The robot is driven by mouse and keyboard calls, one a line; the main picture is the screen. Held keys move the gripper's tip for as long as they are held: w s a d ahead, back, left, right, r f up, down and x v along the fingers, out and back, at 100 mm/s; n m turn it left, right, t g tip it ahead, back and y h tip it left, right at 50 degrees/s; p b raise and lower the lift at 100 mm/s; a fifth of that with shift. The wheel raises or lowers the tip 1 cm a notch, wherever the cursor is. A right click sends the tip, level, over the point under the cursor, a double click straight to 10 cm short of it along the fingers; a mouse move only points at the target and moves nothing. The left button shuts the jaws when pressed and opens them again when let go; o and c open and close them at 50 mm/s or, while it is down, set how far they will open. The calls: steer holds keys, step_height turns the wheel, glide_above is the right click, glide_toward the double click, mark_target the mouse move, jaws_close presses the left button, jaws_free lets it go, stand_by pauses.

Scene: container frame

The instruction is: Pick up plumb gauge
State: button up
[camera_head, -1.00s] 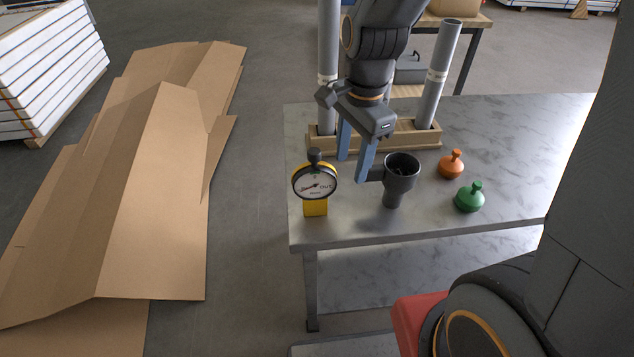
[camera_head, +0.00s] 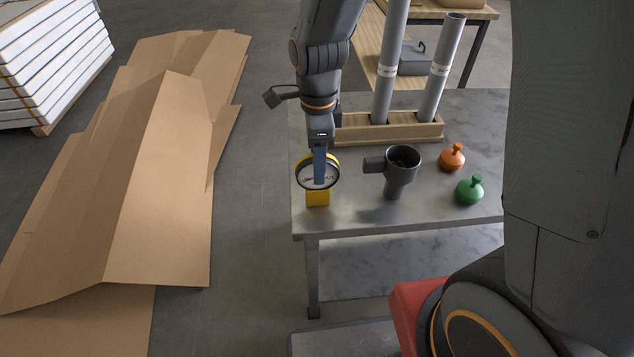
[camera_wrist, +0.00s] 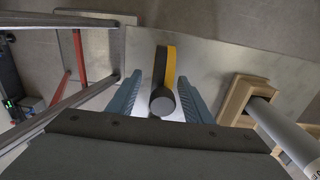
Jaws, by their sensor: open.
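The plumb gauge (camera_head: 305,178) is a round dial with a yellow-and-black rim on a yellow base. It stands near the left front of the grey table. My gripper (camera_head: 319,168) is above and in front of the dial in the head view, and its blue finger hides the middle of the face. In the wrist view the gauge (camera_wrist: 162,102) is seen from above, with its round dark knob between the two blue fingers. My gripper (camera_wrist: 158,98) is open, with a finger on each side of the knob and visible gaps. The gauge is upright.
A dark grey pipe fitting (camera_head: 399,173) stands right of the gauge. An orange plumb bob (camera_head: 452,158) and a green one (camera_head: 469,190) lie farther right. A wooden holder (camera_head: 370,133) with two grey tubes is behind. The table's left edge is close to the gauge.

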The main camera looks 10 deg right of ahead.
mark_target(315, 194)
steer(key=shift+w+f+p, duration=0.1)
steer(key=shift+f+p, duration=0.35)
steer(key=shift+f, duration=1.45)
jaws_close()
